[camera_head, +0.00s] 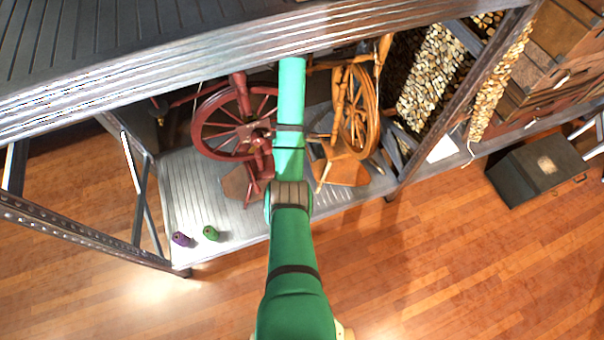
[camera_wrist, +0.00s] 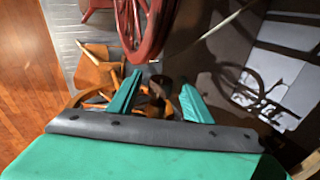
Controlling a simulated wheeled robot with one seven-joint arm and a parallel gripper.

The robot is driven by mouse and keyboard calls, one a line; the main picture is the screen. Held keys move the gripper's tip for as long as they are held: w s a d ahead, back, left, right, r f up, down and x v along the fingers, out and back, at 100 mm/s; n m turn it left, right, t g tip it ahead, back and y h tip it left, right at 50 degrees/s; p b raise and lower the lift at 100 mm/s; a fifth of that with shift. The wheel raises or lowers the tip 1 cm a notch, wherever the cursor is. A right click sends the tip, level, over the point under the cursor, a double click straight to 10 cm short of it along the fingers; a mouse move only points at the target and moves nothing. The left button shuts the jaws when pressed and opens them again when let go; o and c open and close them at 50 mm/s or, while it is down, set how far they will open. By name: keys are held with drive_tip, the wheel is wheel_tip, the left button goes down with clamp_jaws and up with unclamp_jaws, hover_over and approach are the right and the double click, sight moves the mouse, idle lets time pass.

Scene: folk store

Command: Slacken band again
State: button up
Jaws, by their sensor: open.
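A dark red spinning wheel (camera_head: 198,128) stands on the metal shelf left of my arm, and part of it shows at the top of the wrist view (camera_wrist: 156,35). A light-brown wooden spinning wheel (camera_head: 374,112) stands right of my arm. My gripper (camera_wrist: 161,80) is open, its green fingers apart. A dark brown, rounded wooden part (camera_wrist: 160,88) shows between the fingers; I cannot tell whether they touch it. Orange-brown wooden parts (camera_wrist: 92,75) lie beyond the left finger. I cannot make out a drive band. In the head view my arm hides the gripper.
The lower metal shelf (camera_head: 185,190) carries both wheels, a purple spool (camera_head: 181,239) and a green spool (camera_head: 211,233). An upper shelf edge (camera_head: 150,75) crosses above my forearm. Stacked firewood (camera_head: 430,75) and a dark chest (camera_head: 540,168) are on the right. The front floor is clear.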

drive_tip(key=t+y, duration=0.1)
drive_tip(key=t, duration=0.4)
drive_tip(key=shift+s+f, duration=0.1)
drive_tip(key=shift+f, duration=0.05)
drive_tip(key=shift+d+t+y, duration=0.1)
drive_tip(key=shift+t+y, duration=0.6)
drive_tip(key=shift+t, duration=2.6)
drive_tip(key=s+d, duration=0.2)
drive_tip(key=s, duration=0.8)
drive_tip(key=s+f+n+h, duration=0.1)
drive_tip(key=s+f, duration=0.2)
drive_tip(key=s, duration=0.4)
drive_tip(key=s+f+n+h, duration=0.1)
drive_tip(key=s+f+n, duration=0.1)
drive_tip(key=s+f, duration=0.2)
drive_tip(key=s+f+n+g, duration=0.1)
drive_tip(key=s+f, duration=0.2)
drive_tip(key=s, duration=0.6)
drive_tip(key=shift+s+f+n+h, duration=0.3)
drive_tip(key=shift+s+f+h, duration=0.05)
drive_tip(key=shift+s+h, duration=0.05)
